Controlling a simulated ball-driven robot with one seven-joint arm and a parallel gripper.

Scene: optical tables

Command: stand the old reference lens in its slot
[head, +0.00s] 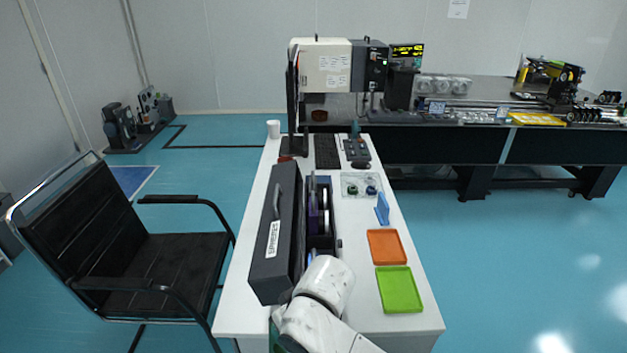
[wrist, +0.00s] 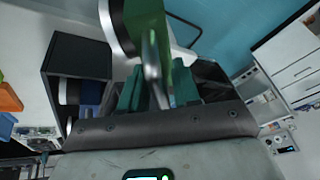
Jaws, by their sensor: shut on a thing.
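In the wrist view, my gripper (wrist: 157,88), with teal fingers, is shut on a round lens (wrist: 118,30) with a pale and dark rim. The lens is tilted, and part of its face looks green. In the head view my white arm hides most of my gripper and the held lens. The dark slotted case (head: 338,243) stands open on the white table, with several discs upright in it. It also shows in the wrist view (wrist: 80,58), to the left of my gripper and apart from the held lens. I cannot see which slot is empty.
The case's raised lid (head: 276,235) stands along its left side. An orange tray (head: 387,247), a green tray (head: 399,290), a blue stand (head: 382,209) and a clear box (head: 362,185) lie to the right. A black chair (head: 125,235) stands left of the table.

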